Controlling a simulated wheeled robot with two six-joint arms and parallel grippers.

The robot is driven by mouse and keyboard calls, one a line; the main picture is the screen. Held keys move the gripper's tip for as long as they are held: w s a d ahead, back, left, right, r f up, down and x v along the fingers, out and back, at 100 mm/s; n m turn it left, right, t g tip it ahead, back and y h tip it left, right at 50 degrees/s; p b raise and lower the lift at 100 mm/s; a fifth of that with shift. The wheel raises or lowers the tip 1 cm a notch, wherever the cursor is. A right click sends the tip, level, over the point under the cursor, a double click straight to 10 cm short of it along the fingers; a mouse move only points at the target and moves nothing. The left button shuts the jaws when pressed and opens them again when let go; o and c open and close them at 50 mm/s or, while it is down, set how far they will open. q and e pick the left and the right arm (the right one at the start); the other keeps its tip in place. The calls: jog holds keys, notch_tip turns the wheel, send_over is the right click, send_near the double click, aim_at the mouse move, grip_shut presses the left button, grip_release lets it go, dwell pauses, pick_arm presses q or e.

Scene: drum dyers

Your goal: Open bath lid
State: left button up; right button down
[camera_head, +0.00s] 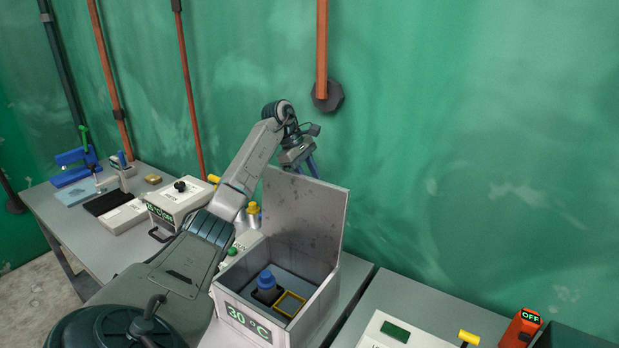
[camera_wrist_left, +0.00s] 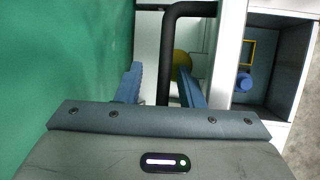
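The bath (camera_head: 322,292) is a grey box on the bench with a green "30 °C" display. Its lid (camera_head: 308,215) stands up at the back, so the inside is exposed. My left gripper (camera_head: 305,165) is at the upper edge of the lid, on its far side. In the left wrist view, the lid shows edge-on (camera_wrist_left: 230,55) and a black bar handle (camera_wrist_left: 170,50) runs between the blue fingers of my left gripper (camera_wrist_left: 162,82). The fingers are apart, with a gap beside the bar. My right gripper is not in view.
Inside the bath are a blue-capped bottle (camera_head: 266,284) and a yellow square frame (camera_head: 290,303). A white device (camera_head: 180,203) stands left on the bench. A scale-like device (camera_head: 395,333) and an orange OFF switch (camera_head: 522,328) are at right. The green wall is close behind.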

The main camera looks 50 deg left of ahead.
pick_arm(q)
jog(key=shift+s+a+r+b, duration=0.1)
jog(key=shift+a+r+b, duration=0.05)
jog(key=shift+r+b, duration=0.2)
jog(key=v, duration=0.4)
jog(key=shift+r, duration=0.2)
jog(key=shift+s+a+r+p, duration=0.1)
jog(key=shift+a+r+p, duration=0.1)
jog(key=shift+r+p, duration=0.3)
jog(key=shift+s+a+r, duration=0.2)
jog(key=shift+s+r, duration=0.05)
jog(key=shift+r, duration=0.05)
jog(key=shift+w, duration=0.1)
